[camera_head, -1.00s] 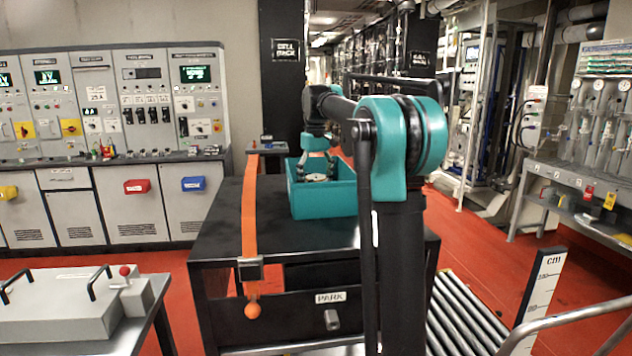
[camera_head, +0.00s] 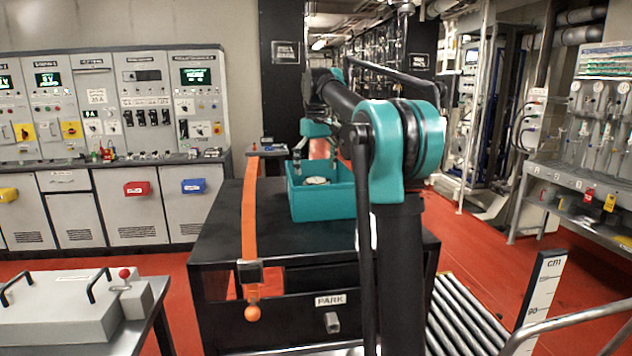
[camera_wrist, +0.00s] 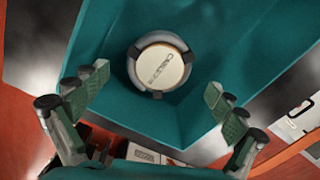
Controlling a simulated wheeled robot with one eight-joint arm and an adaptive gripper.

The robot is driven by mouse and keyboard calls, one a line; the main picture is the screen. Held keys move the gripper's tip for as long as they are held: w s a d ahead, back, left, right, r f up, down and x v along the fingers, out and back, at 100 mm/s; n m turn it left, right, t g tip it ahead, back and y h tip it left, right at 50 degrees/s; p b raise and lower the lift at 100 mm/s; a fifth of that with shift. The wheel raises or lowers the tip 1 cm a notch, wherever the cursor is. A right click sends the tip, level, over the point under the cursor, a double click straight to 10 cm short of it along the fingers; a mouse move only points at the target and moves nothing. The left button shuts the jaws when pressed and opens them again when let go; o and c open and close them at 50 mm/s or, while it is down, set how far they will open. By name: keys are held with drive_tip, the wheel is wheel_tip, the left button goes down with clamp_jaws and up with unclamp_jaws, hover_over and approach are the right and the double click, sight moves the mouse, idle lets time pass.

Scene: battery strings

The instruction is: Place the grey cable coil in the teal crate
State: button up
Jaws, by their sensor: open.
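The grey cable coil (camera_head: 316,181) lies flat inside the teal crate (camera_head: 318,206), on its floor. In the wrist view the coil (camera_wrist: 161,66) is a grey ring around a pale labelled disc, and the crate's teal floor (camera_wrist: 215,40) surrounds it. My gripper (camera_head: 315,162) is above the crate, over the coil. In the wrist view my gripper (camera_wrist: 157,97) is open and empty. Its two green-padded fingers stand wide apart on either side, clear of the coil.
The crate stands on a black table (camera_head: 225,225) with an orange strap (camera_head: 249,215) left of it. A grey box with handles (camera_head: 60,305) is at the front left. A roller conveyor (camera_head: 465,315) is at the right. Control panels line the left wall.

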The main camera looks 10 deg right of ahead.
sight(316, 179)
wheel_tip(316, 179, up, 7)
idle(0.3)
